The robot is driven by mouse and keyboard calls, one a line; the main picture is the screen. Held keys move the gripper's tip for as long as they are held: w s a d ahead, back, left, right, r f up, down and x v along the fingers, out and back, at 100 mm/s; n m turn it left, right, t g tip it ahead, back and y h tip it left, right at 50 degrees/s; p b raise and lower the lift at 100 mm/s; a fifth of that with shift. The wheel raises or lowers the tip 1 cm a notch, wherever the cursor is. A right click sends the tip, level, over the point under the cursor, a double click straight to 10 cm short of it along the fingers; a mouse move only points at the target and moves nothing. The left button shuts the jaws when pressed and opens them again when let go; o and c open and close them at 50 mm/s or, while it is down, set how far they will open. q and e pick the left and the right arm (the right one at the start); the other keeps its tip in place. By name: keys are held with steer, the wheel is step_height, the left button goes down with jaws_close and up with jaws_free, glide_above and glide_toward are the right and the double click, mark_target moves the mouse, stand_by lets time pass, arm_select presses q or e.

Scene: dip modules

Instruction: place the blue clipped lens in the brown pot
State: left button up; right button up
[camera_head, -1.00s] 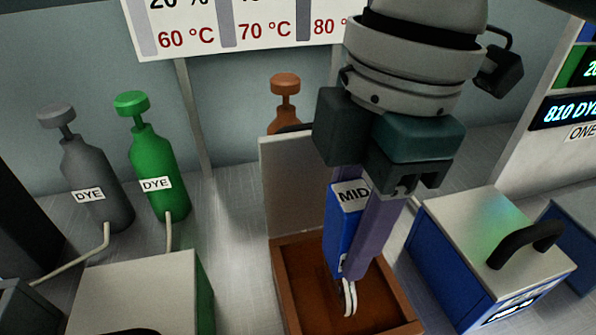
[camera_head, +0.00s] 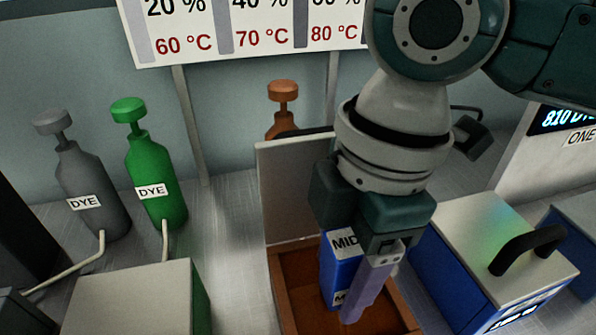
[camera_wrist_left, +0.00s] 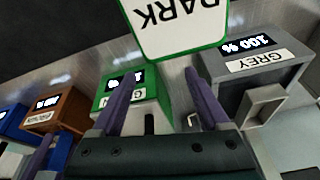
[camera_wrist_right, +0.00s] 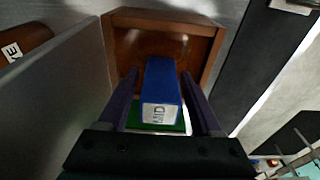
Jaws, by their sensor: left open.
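The blue clipped lens (camera_head: 341,268) is a blue block with a white MID label. In the head view it stands nearly upright, its lower end inside the brown pot (camera_head: 281,290), an open-topped square box. My right gripper (camera_head: 360,300) points down into the pot with its fingers around the block. The right wrist view shows the block (camera_wrist_right: 162,80) between both fingers, the brown pot wall (camera_wrist_right: 160,17) behind it. The clip and the block's contact with the floor are hidden. My left gripper (camera_wrist_left: 158,70) is open and empty, in front of the green unit (camera_wrist_left: 150,82).
A grey upright panel (camera_head: 288,195) stands behind the pot. A blue box with a black handle (camera_head: 478,240) is close on the right. Grey (camera_head: 92,190) and green (camera_head: 155,180) dye bottles stand left, an orange bottle (camera_head: 283,120) behind. A grey unit (camera_wrist_left: 250,80) is near my left gripper.

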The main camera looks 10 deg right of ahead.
steer(key=shift+o, duration=0.4)
steer(key=shift+r, duration=0.15)
steer(key=shift+r, duration=0.35)
step_height(320, 180, up, 11)
steer(key=d+p, duration=0.1)
steer(key=shift+d+r, duration=0.2)
steer(key=shift+d, duration=0.05)
steer(key=shift+d, duration=0.1)
